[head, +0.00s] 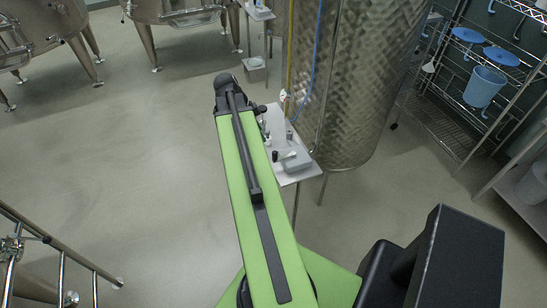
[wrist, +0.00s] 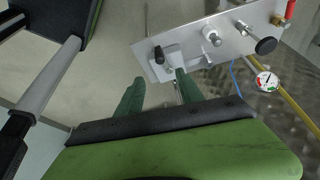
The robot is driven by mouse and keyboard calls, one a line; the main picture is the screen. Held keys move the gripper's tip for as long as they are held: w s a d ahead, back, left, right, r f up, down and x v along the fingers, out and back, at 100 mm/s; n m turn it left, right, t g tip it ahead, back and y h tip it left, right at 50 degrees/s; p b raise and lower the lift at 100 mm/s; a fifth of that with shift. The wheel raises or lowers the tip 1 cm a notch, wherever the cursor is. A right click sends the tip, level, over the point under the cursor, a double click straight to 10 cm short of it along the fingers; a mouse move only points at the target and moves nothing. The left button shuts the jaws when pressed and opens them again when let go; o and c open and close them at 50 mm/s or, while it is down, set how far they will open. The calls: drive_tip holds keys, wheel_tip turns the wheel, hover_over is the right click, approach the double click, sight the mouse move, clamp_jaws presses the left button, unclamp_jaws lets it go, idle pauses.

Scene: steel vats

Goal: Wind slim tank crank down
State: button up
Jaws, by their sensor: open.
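The slim tank (head: 365,80) is a tall quilted-steel cylinder. A small metal shelf (head: 290,178) beside it carries a grey box (head: 297,161) with a small crank and dark knob (head: 275,156). In the wrist view the metal plate (wrist: 225,35) shows a grey block with a crank whose black knob (wrist: 158,54) points up. My gripper (wrist: 160,88) is open and empty, its two green fingers apart. The black knob lies beyond the fingertips in the picture, between them sideways. The right fingertip overlaps the block's edge; I cannot tell if it touches. In the head view my arm hides the gripper.
Yellow and blue hoses run along the tank. Wire shelving with a blue bucket (head: 484,86) stands right. Vats (head: 170,12) stand at the back.

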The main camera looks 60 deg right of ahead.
sight(275, 155)
drive_tip(key=b+x, duration=1.4)
drive_tip(key=x, duration=0.2)
drive_tip(key=shift+f, duration=0.3)
clamp_jaws()
idle(0.5)
